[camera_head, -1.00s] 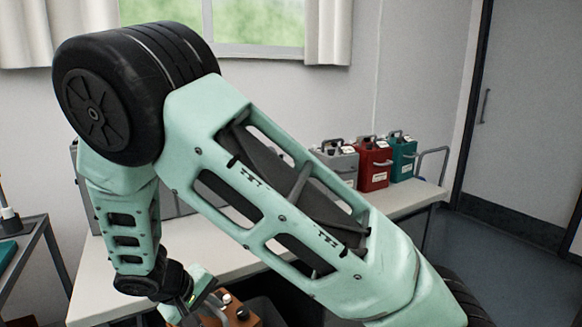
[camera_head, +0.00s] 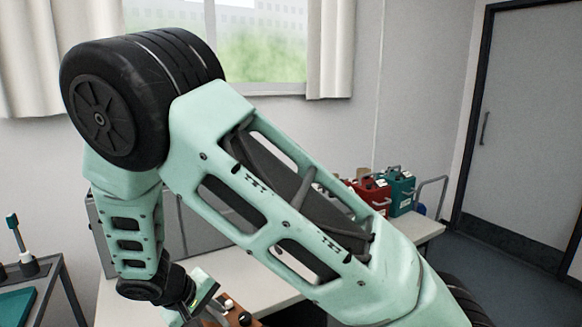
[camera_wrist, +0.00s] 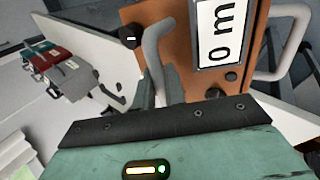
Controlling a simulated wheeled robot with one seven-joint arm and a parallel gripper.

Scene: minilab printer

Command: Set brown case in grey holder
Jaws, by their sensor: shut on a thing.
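The brown case (camera_wrist: 186,22) fills the upper middle of the wrist view, with a label, a dark knob and grey handles. A corner of the case (camera_head: 243,321) also shows at the bottom edge of the head view. My gripper (camera_head: 196,306) is at the lower left of the head view, at the case. It is shut on the case; in the wrist view its fingers (camera_wrist: 160,90) are at a grey handle, but the exact contact is partly hidden. I cannot make out the grey holder in either view.
A white bench (camera_head: 258,284) runs behind my arm. A red canister (camera_head: 372,194) and a teal canister (camera_head: 400,193) stand at its right end; a grey one (camera_wrist: 76,82) shows in the wrist view. A side table (camera_head: 45,283) stands at left. The floor by the door is clear.

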